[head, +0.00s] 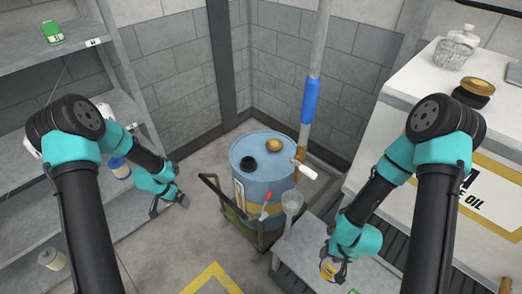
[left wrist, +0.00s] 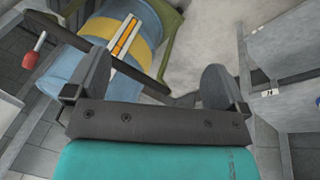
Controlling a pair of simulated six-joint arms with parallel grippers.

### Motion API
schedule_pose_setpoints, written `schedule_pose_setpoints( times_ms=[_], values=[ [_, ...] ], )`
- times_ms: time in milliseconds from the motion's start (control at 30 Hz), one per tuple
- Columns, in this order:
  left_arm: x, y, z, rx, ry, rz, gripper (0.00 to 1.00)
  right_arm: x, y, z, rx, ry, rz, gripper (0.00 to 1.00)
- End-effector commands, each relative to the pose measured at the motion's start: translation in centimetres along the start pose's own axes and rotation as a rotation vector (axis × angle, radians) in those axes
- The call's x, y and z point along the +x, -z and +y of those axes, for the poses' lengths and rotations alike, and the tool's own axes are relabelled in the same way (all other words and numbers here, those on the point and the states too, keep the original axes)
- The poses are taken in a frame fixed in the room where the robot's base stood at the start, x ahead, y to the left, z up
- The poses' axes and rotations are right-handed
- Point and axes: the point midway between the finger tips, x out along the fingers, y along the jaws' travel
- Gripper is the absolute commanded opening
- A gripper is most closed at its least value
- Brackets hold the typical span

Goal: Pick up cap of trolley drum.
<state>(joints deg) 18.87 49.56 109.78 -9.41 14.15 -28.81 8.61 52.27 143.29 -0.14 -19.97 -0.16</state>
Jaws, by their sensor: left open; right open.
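The blue trolley drum (head: 262,190) stands upright on a green trolley in the back corner; part of it shows in the left wrist view (left wrist: 75,80). My right gripper (head: 333,270) is open, low at the right over the grey bench, beside a small yellow item (head: 328,270); contact is unclear.
A pole with a blue sleeve (head: 310,102) rises behind the drum. Grey shelves (head: 85,215) line the left.

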Motion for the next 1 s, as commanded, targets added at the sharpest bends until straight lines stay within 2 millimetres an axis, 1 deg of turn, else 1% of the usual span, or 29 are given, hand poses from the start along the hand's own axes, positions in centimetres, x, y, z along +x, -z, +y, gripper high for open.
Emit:
schedule_pose_setpoints(
  times_ms=[33,67,100,167,200,267,300,367,400,500,600,700,1000],
  values=[
    [-1.5,1.1,-3.1,0.042,0.024,0.0,1.0,0.0,0.0,0.0,0.0,0.0,0.0,0.43],
    [-2.4,1.5,-4.8,0.072,0.035,-0.007,1.0,0.0,0.0,0.0,0.0,0.0,0.0,0.43],
    [-3.7,2.0,-6.9,0.11,0.05,-0.017,1.0,0.0,0.0,0.0,0.0,0.0,0.0,0.43],
    [-6.0,2.6,-10.2,0.166,0.075,-0.035,1.0,0.0,0.0,0.0,0.0,0.0,0.0,0.43],
    [-7.6,2.7,-12.4,0.202,0.09,-0.05,1.0,0.0,0.0,0.0,0.0,0.0,0.0,0.43],
    [-10.2,2.8,-15.5,0.252,0.114,-0.075,1.0,0.0,0.0,0.0,0.0,0.0,0.0,0.43],
    [-12.1,2.7,-17.6,0.283,0.13,-0.094,1.0,0.0,0.0,0.0,0.0,0.0,0.0,0.43],
    [-14.9,2.2,-20.3,0.324,0.148,-0.124,1.0,0.0,0.0,0.0,0.0,0.0,0.0,0.43],
    [-16.6,1.9,-21.9,0.35,0.16,-0.143,1.0,0.0,0.0,0.0,0.0,0.0,0.0,0.43],
    [-20.4,0.9,-24.8,0.394,0.178,-0.185,1.0,0.0,0.0,0.0,0.0,0.0,0.0,0.43],
    [-22.7,0.2,-26.4,0.419,0.186,-0.212,1.0,0.0,0.0,0.0,0.0,0.0,0.0,0.43],
    [-23.6,-0.1,-26.9,0.43,0.188,-0.225,1.0,0.0,0.0,0.0,0.0,0.0,0.0,0.43],
    [-23.6,-0.1,-26.9,0.431,0.187,-0.226,1.0,0.0,0.0,0.0,0.0,0.0,0.0,0.43]
  ],
)
